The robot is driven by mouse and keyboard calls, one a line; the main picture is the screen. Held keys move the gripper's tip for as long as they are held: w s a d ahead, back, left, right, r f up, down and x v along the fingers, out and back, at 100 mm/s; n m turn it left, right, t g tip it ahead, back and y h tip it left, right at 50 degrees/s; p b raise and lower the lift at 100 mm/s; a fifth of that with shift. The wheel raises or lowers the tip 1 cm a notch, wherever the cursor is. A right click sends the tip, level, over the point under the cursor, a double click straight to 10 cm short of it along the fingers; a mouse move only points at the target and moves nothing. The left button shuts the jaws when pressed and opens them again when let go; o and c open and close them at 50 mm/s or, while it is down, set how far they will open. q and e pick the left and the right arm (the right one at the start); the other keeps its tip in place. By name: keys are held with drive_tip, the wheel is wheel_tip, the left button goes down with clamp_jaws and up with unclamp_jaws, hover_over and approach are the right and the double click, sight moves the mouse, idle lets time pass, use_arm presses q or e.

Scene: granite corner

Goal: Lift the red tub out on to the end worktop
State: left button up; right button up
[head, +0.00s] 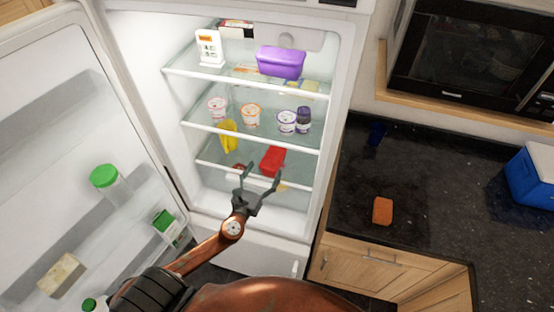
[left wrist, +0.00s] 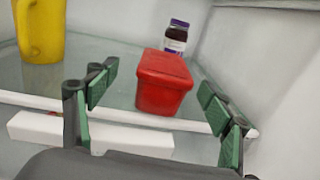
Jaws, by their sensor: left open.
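The red tub (head: 272,160) sits on the lowest glass shelf of the open fridge, near the shelf's front edge. In the left wrist view the red tub (left wrist: 163,82) stands upright just beyond and between my fingers. My left gripper (head: 260,176) is open and empty in front of that shelf; its green-padded fingers also show in the left wrist view (left wrist: 155,110). The end worktop (head: 360,170) is the dark granite surface right of the fridge. My right gripper is not in view.
A yellow jug (left wrist: 40,30) stands left of the tub and a dark jar (left wrist: 176,36) behind it. The fridge door (head: 60,130) stands open at left.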

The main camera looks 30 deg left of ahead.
sight(273, 157)
use_arm(q)
drive_tip(key=w, duration=0.2)
drive_tip(key=shift+w+a+r, duration=0.1)
drive_tip(key=shift+w+a, duration=0.1)
drive_tip(key=shift+w, duration=0.15)
drive_tip(key=w+p, duration=0.1)
drive_tip(key=w, duration=0.4)
drive_tip(key=shift+r, duration=0.1)
drive_tip(key=c, duration=1.5)
